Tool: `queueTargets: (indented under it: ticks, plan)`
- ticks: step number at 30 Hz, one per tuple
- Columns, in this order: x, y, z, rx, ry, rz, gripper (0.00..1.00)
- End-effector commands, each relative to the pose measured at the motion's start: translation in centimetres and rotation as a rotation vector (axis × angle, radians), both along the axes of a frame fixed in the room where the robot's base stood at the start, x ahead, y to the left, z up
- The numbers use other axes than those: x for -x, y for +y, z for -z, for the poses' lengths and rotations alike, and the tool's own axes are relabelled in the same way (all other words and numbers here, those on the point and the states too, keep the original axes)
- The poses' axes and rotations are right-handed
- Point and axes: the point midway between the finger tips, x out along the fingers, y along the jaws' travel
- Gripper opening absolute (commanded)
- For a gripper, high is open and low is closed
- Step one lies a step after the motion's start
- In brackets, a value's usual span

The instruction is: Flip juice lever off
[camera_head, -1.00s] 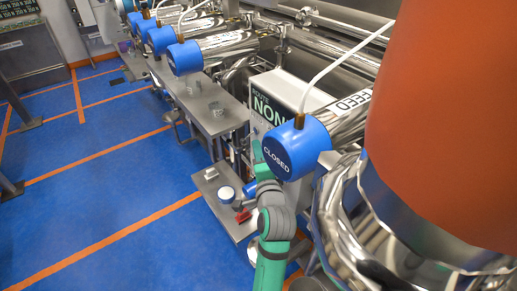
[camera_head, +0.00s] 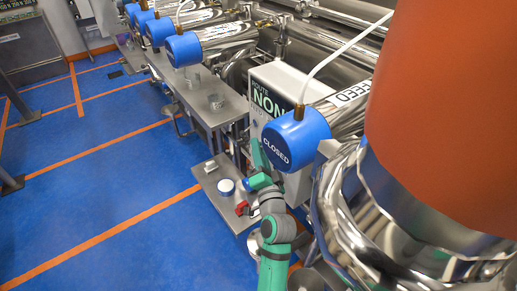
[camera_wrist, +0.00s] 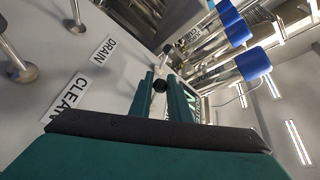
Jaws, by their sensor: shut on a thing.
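The lever's label is not readable, and part of the panel is hidden by the right finger. In the head view my gripper (camera_head: 257,156) is at the front of the white cabinet (camera_head: 280,88), just left of the blue "CLOSED" cap. The lever is not distinguishable there.
The blue "CLOSED" cap (camera_head: 296,140) is close to my gripper's right.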

Motion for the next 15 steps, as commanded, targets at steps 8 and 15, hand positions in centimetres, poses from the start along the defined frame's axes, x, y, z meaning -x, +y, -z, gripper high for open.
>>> queueTargets:
  ticks: [8,15]
  plan:
    - [-0.04,0.0,0.12,0.003,0.0,0.0,0.0]
    - [-0.04,-0.01,0.13,0.002,0.001,0.0,0.35]
